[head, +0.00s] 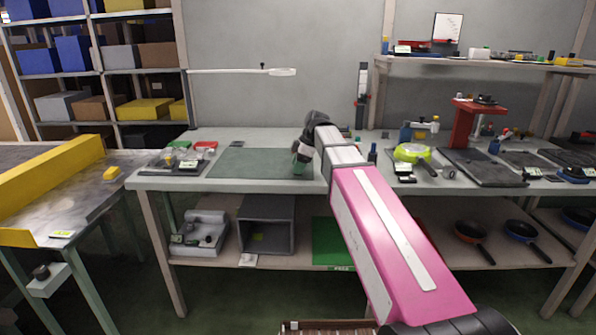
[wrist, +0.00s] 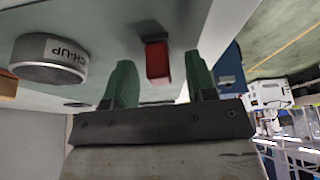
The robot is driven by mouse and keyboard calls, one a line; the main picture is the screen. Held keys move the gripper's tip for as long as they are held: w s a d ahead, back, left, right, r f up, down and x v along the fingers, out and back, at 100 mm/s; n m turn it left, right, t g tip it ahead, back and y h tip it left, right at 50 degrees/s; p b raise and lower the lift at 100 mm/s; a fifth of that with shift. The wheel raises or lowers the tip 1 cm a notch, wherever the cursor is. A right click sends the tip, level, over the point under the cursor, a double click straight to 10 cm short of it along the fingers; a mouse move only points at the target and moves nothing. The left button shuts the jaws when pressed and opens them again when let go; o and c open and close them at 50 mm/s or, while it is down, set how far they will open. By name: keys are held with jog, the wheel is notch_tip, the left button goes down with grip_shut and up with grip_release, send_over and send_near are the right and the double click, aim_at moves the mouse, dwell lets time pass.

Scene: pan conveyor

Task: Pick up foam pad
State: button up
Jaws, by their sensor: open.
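My gripper (head: 299,152) is low over the right end of a dark green mat (head: 245,162) on the workbench. In the wrist view its two green fingers are apart (wrist: 160,60). A small red block with a dark end (wrist: 158,64) appears between the fingers, with gaps on both sides. It may be the foam pad, but I cannot tell for certain. How deep it lies between the fingers is unclear. In the head view my arm and gripper hide that spot.
A round grey tin with a lettered label (wrist: 50,58) lies left of the fingers. The workbench (head: 165,182) holds a tray of small items at left (head: 163,165) and a red press (head: 465,122) at right. The mat's left and middle are clear.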

grip_shut()
jog(key=shift+r, duration=0.1)
jog(key=shift+r, duration=0.4)
notch_tip(320, 180, up, 4)
jog(key=shift+f, duration=0.25)
jog(key=s+a+r, duration=0.5)
jog(key=a+r, duration=0.1)
jog(key=a, duration=0.4)
jog(key=shift+s+a+r, duration=0.15)
jog(key=shift+s+r, duration=0.1)
jog(key=shift+r, duration=0.05)
jog(key=c, duration=0.8)
grip_release()
jog(key=shift+c, duration=0.6)
